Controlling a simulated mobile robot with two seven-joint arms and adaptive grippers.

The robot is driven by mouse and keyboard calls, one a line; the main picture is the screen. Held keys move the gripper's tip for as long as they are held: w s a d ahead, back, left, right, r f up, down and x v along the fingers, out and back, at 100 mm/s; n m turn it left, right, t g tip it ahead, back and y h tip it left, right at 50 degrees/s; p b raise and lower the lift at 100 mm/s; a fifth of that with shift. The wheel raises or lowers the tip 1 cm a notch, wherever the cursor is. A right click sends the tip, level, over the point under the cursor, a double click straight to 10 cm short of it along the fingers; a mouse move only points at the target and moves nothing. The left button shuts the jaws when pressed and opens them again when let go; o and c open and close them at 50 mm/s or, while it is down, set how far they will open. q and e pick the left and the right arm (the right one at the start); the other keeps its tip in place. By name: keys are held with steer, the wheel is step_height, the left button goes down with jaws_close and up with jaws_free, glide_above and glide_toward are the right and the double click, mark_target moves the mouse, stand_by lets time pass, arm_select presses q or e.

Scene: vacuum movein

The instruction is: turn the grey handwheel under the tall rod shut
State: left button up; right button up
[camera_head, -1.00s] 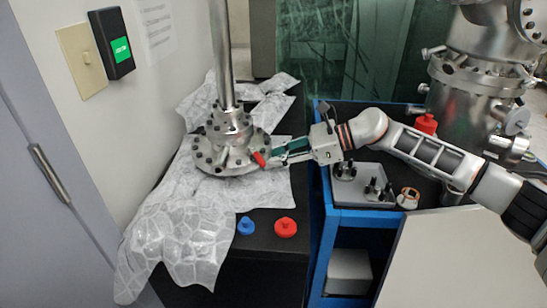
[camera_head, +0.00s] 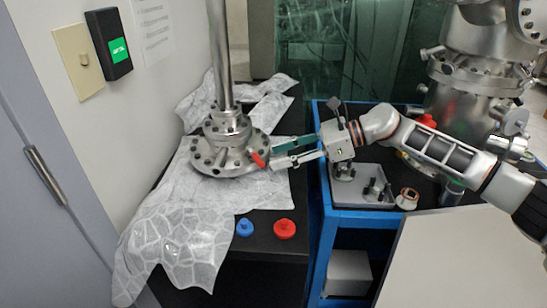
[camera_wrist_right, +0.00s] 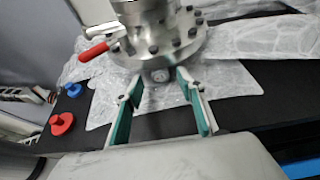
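The tall steel rod (camera_head: 220,55) rises from a bolted round flange (camera_head: 215,160) on crumpled foil. In the right wrist view, a small round grey piece, which looks like the handwheel (camera_wrist_right: 160,76), sits low on the flange's near side. I cannot make it out in the head view. A red lever (camera_head: 259,160) sticks out beside it; it also shows in the wrist view (camera_wrist_right: 93,52). My right gripper (camera_head: 274,154) is open at the flange's right side. Its two fingers stand apart on either side of the grey piece, and contact cannot be told. My left gripper is not in view.
A blue knob (camera_head: 244,228) and a red knob (camera_head: 285,229) lie on the black bench's front part. A blue cart (camera_head: 340,222) with a grey tray (camera_head: 352,198) stands to the right. A wall is on the left.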

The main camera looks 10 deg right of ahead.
steer(key=v, duration=0.9)
